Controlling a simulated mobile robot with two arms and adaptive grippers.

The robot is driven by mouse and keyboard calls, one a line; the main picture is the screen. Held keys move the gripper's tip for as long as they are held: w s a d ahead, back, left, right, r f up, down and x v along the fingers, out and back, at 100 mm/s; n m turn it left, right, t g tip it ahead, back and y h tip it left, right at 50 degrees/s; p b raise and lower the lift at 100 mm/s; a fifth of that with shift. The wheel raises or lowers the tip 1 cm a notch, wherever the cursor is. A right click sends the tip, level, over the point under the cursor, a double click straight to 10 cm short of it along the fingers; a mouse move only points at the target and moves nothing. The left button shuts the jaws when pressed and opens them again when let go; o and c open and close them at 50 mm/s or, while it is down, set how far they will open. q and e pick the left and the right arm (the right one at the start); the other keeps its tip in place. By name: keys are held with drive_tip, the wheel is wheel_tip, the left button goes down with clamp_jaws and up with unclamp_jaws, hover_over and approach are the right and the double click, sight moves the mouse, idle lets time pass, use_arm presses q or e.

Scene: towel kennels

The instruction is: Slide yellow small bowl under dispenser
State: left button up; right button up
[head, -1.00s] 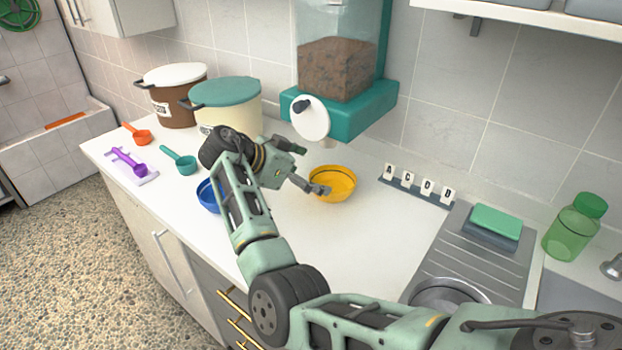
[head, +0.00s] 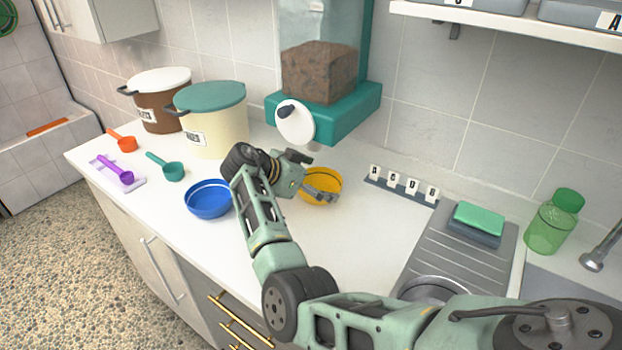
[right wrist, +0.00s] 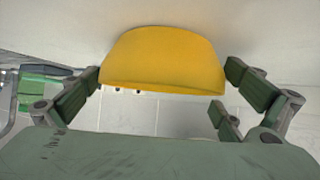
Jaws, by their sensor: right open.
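The yellow small bowl (head: 325,179) stands upright on the white counter, just below and in front of the spout of the teal food dispenser (head: 345,117). My right gripper (head: 312,178) is open at the bowl's left side, one finger toward the back and one across its front. The right wrist view shows the yellow bowl (right wrist: 165,60) between the spread fingers of this gripper (right wrist: 165,77), with gaps at both sides. The gripper hides part of the bowl. My left gripper is not in view.
A blue bowl (head: 208,199) sits left of my right arm. Two lidded bins (head: 215,125) (head: 158,101) and several scoops stand at the left. A row of letter tags (head: 402,188) and a sponge (head: 479,219) are at the right. The counter before the tags is clear.

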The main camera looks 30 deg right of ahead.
drive_tip(key=shift+f, duration=0.1)
drive_tip(key=shift+c, duration=0.4)
drive_tip(key=c, duration=0.8)
drive_tip(key=shift+d, duration=0.1)
drive_tip(key=shift+d, duration=0.1)
